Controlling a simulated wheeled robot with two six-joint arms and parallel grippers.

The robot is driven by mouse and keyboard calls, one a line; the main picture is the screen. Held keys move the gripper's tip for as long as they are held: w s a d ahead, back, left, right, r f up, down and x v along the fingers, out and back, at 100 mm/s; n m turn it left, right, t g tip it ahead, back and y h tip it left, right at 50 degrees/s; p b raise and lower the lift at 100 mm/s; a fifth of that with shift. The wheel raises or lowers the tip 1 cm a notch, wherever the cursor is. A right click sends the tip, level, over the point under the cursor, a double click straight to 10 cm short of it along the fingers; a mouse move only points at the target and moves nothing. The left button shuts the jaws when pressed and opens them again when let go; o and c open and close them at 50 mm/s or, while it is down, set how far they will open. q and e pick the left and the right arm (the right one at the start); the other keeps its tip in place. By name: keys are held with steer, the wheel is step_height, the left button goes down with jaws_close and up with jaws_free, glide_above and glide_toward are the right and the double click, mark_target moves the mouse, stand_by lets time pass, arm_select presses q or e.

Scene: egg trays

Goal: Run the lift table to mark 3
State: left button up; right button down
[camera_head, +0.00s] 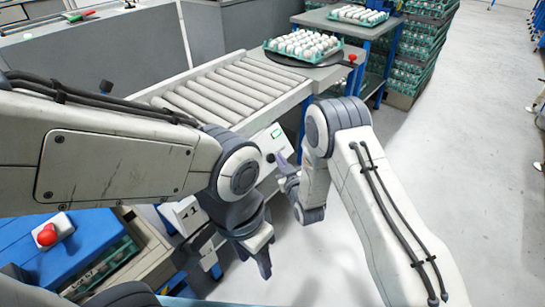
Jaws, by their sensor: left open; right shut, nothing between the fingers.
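A white control panel (272,143) with a green-lit display stands at the conveyor's near end, with a dark knob low on it. My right gripper (281,165) is shut and empty, its fingertips close to the knob; I cannot tell whether they touch. My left gripper (250,258) is open and empty, lower down, pointing toward the floor. A white plate with a dark figure (187,212) is partly hidden behind my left arm. I cannot make out which part is the lift table or at which mark it stands.
A roller conveyor (215,88) runs behind my arms. An egg tray (271,47) sits on a dark round plate at its far end, with a red button (352,58) beside it. Another red button (47,235) is at lower left.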

steer(key=s+d+r+p, duration=0.2)
steer(key=d+r+p, duration=0.1)
steer(key=shift+s+r, duration=0.1)
steer(key=shift+r, duration=0.05)
stand_by(0.5)
stand_by(0.6)
